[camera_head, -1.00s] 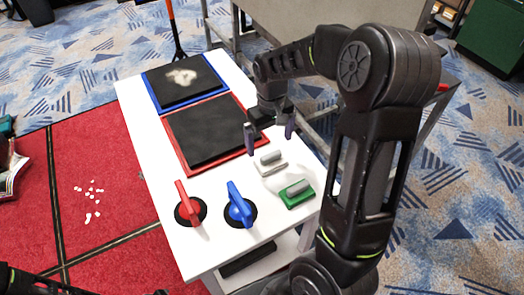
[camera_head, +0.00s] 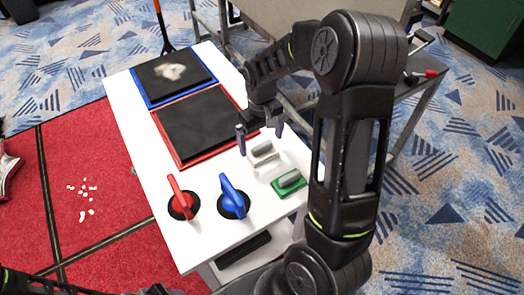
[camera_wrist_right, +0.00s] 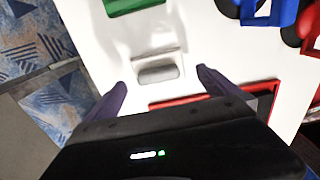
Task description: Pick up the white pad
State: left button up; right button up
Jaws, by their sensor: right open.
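The white pad (camera_head: 264,158), with a grey handle on top, lies on the white table between the red-framed board and the green pad (camera_head: 287,184). In the right wrist view the white pad (camera_wrist_right: 158,68) is just beyond my fingertips, roughly centred between them. My right gripper (camera_head: 260,141) is open and empty, its two fingers pointing down close to the white pad; it also shows in the right wrist view (camera_wrist_right: 163,78). I cannot tell its exact height above the table. Of my left arm only a dark part shows at the bottom left; its gripper cannot be made out.
The white table (camera_head: 150,155) also holds a red-framed black board (camera_head: 200,125), a blue-framed board (camera_head: 172,76) with a pale smudge, a red knob (camera_head: 182,198) and a blue knob (camera_head: 233,198). A grey metal frame stands behind my right arm.

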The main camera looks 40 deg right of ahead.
aim_at(262, 145)
notch_tip(262, 145, down, 4)
jog(key=shift+d+f+p, duration=0.1)
jog(key=shift+d+p, duration=0.05)
jog(key=shift+p, duration=0.15)
dwell(0.4)
jog(key=c, duration=1.2)
